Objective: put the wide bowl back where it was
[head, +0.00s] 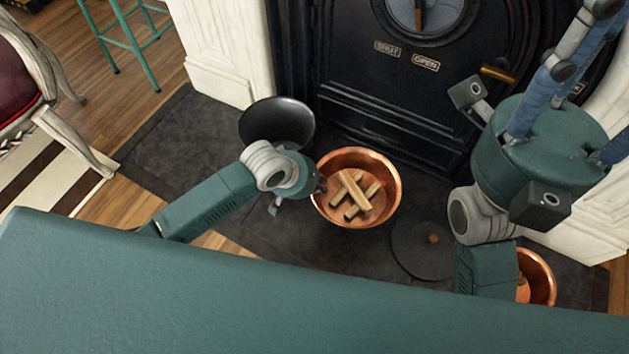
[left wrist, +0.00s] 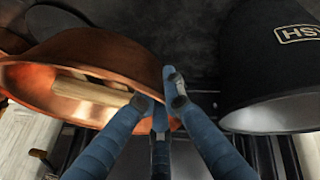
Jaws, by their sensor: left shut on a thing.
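The wide copper bowl (head: 391,212) holds several pale wood sticks (head: 352,194). It is right of centre in the head view, before the black stove; I cannot tell whether it rests on the slate or hangs just above. My left gripper (head: 319,186) is shut on its left rim. In the left wrist view the blue fingers (left wrist: 160,100) close at the edge of the copper bowl (left wrist: 105,50), with sticks (left wrist: 95,92) inside. My right gripper (head: 575,75) is at the upper right, close to the camera, its fingers partly cut off.
A black bucket (head: 277,122) stands left of the bowl, and in the left wrist view (left wrist: 265,65) it shows lettering. A dark round lid (head: 420,255) lies right of the bowl. Another copper vessel (head: 541,272) is partly hidden at lower right. Slate (head: 310,235) is clear in front.

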